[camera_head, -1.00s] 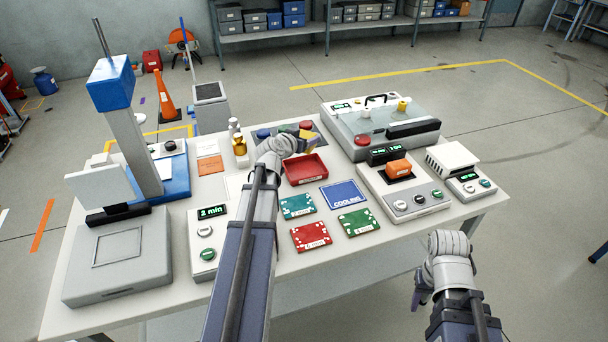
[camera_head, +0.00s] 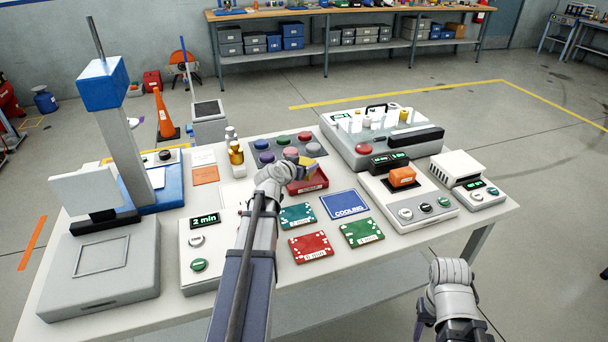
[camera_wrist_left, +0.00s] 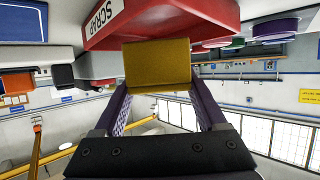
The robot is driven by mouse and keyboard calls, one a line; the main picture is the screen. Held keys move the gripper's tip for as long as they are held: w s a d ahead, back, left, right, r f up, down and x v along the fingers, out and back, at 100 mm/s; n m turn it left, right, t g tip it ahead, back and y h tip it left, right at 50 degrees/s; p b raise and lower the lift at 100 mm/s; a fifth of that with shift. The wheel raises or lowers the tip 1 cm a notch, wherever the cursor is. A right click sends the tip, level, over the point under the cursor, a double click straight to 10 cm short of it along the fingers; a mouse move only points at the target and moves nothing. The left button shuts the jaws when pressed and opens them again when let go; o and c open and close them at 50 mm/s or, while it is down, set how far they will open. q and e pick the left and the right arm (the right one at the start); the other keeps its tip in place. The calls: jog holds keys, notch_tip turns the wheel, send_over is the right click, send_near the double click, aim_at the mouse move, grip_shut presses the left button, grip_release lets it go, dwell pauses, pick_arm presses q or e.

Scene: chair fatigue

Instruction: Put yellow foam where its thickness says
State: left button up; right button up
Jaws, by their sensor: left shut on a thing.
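The yellow foam (camera_head: 305,166) is a small block held in my left gripper (camera_head: 297,171), over the back left part of the red tray. In the left wrist view the foam (camera_wrist_left: 157,65) sits between both purple fingertips. The red tray (camera_head: 313,185), marked SCRAP (camera_wrist_left: 160,20) in the wrist view, lies close to it. Bordered mats lie in front: a teal one (camera_head: 297,216), a red one (camera_head: 311,247) and a green one (camera_head: 362,232). Their labels are too small to read surely. My right gripper (camera_head: 420,326) hangs off the table's front edge; its jaws are unclear.
A grey board (camera_head: 263,150) with several coloured round pieces stands behind the tray. A blue COOLING mat (camera_head: 345,204) lies right of it. An orange block (camera_head: 402,176) sits on the device at right. A "2 min" box (camera_head: 198,250) and a tall press (camera_head: 131,140) stand left.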

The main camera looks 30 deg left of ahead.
pick_arm(q)
jog(key=shift+f+b, duration=0.7)
jog(key=shift+f, duration=0.5)
pick_arm(e)
jog(key=shift+f, duration=1.2)
pick_arm(q)
jog(key=shift+f, duration=0.1)
jog(key=shift+f, duration=0.15)
jog(key=o, duration=1.3)
pick_arm(e)
jog(key=shift+f, duration=0.1)
pick_arm(q)
jog(key=shift+r, duration=0.4)
jog(key=p+v, duration=0.4)
jog(key=v, duration=0.7)
jog(key=shift+s+p, duration=0.3)
jog(key=shift+s, duration=0.15)
pick_arm(e)
notch_tip(320, 180, up, 5)
jog(key=shift+f, duration=0.1)
